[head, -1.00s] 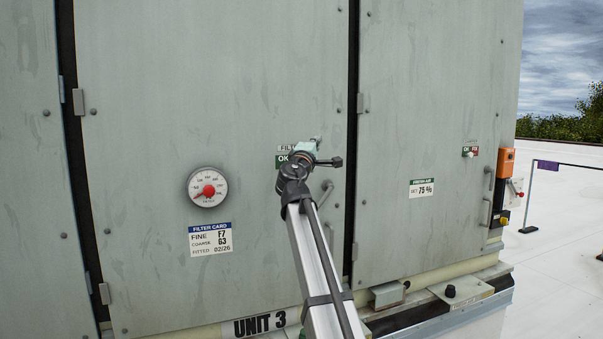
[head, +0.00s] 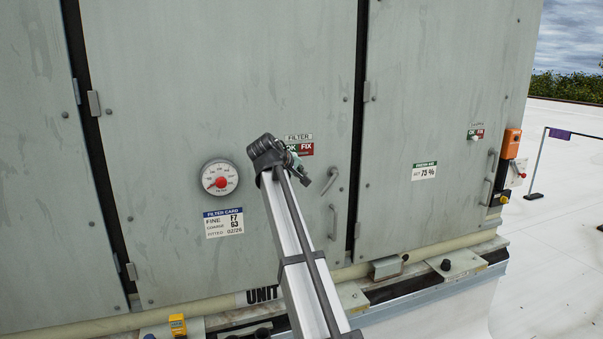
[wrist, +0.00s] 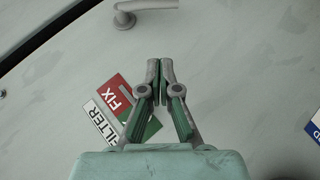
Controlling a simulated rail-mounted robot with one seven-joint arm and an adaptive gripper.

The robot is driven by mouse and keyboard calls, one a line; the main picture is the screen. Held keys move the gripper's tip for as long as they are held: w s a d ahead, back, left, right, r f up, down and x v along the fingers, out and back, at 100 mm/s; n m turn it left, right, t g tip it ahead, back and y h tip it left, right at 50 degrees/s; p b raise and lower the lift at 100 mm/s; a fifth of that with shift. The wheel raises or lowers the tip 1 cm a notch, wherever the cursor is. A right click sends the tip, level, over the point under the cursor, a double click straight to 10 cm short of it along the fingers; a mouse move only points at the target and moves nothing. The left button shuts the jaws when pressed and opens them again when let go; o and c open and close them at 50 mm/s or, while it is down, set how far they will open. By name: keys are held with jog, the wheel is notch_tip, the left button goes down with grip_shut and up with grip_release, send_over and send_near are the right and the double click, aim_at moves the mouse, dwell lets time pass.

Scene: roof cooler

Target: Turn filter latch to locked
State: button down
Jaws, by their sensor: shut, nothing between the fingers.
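The panel labelled FILTER (head: 299,137) carries a green OK and red FIX plate (head: 306,149) on the middle door. My gripper hides part of it. The same plate (wrist: 117,90) shows tilted in the wrist view, left of and partly behind the fingers. A grey bent handle (head: 331,181) is on the door to the right of and below the plate; it also shows at the top of the wrist view (wrist: 145,10), beyond my fingertips. I cannot tell which part is the filter latch. My gripper (head: 306,181) is shut and empty, just left of the bent handle (wrist: 160,62).
A second grey handle (head: 333,222) sits below the bent one. A round dial gauge (head: 219,177) and a filter card (head: 223,222) are to the left. A base ledge (head: 355,298) with small boxes runs along the bottom. The right door (head: 440,120) has its own label and handles.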

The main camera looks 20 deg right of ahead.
jog(key=p+x, duration=0.2)
jog(key=x, duration=0.6)
jog(key=shift+w+r+p, duration=0.1)
jog(key=shift+r+p, duration=0.15)
jog(key=shift+p, duration=0.1)
jog(key=shift+s+d+f+p, duration=0.3)
jog(key=shift+d+f+p, duration=0.25)
jog(key=shift+d+f, duration=0.35)
jog(key=shift+s+d+f+p, duration=0.1)
jog(key=shift+d+f+p, duration=0.2)
jog(key=shift+d+f, duration=0.35)
jog(key=shift+r, duration=0.1)
jog(key=shift+d, duration=0.1)
